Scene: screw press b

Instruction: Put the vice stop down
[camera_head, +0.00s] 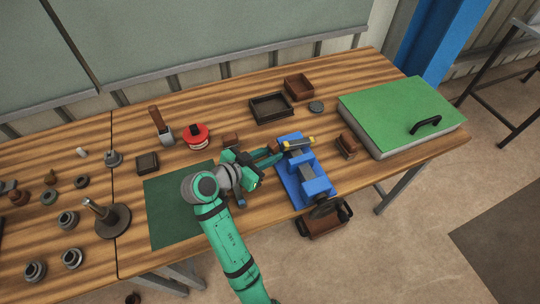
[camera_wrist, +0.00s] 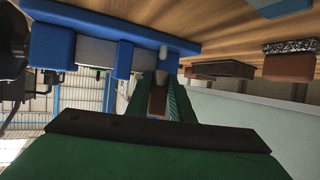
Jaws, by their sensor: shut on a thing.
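My gripper (camera_head: 276,153) reaches right from the end of the teal arm to the blue vice (camera_head: 314,187) at the table's front right. Its fingers (camera_wrist: 158,98) are shut on a small piece. A short yellow and dark bar, seemingly the vice stop (camera_head: 299,143), shows at the fingertips, over the rear end of the vice. I cannot tell whether it touches the vice. In the wrist view, the blue vice (camera_wrist: 124,58) fills the upper left. A pale, rounded piece (camera_wrist: 163,60) shows just beyond the fingertips, and the fingers hide much of the grasp.
A green mat (camera_head: 165,218) lies under the arm. A small brown block (camera_head: 347,146) and a green-topped case (camera_head: 400,112) stand right of the vice. Dark trays (camera_head: 270,121), a red tin (camera_head: 196,146) and a brush (camera_head: 160,126) are behind. Several metal parts crowd the left.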

